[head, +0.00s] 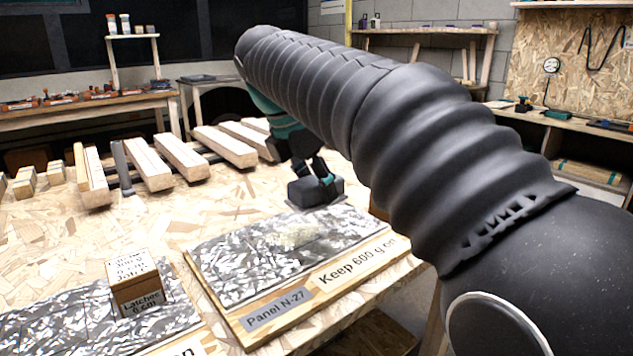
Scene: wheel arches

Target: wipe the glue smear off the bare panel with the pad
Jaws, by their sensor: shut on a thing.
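The bare panel (232,268) lies on the table with grey, flaky-patterned sheeting, a tag reading "Panel N-27" and a strip reading "Keep 600 g on". A pale yellowish glue smear (292,237) shows on its upper middle part. My gripper (314,173) is shut on a dark grey block-shaped pad (315,191), near the panel's far edge and beyond the smear. I cannot tell whether the pad touches the surface below it. My arm crosses the right side of the view and may hide part of the panel's far right corner.
A second panel (60,320) at the lower left carries a wooden box (137,287) labelled "Latches". Several wooden beams (180,157) lie at the back of the table. Bare tabletop (150,215) lies between beams and panels. The table's right edge is close to the panel.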

